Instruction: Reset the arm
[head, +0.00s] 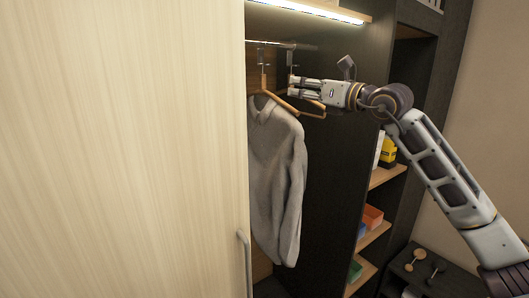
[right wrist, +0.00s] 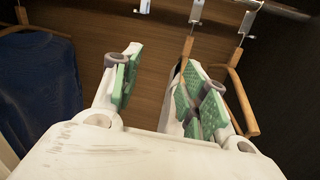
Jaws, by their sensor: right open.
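My right gripper (head: 306,88) reaches into the wardrobe from the right, just under the rail. Its jaws are open in the right wrist view (right wrist: 160,88), with green pads on both fingers. A wooden hanger (head: 313,103) hangs at the gripper. In the right wrist view wooden hangers (right wrist: 242,100) hang close by the right-hand finger; I cannot tell whether they touch it. A grey sweater (head: 276,165) hangs on another hanger left of the gripper. Nothing shows held between the fingers. My left gripper is not in view.
A pale wardrobe door (head: 120,150) fills the left side. The metal rail (head: 270,44) runs under a lit shelf (head: 315,10). Shelves with small boxes (head: 372,217) stand below my right arm. A dark blue garment (right wrist: 40,90) hangs left in the right wrist view.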

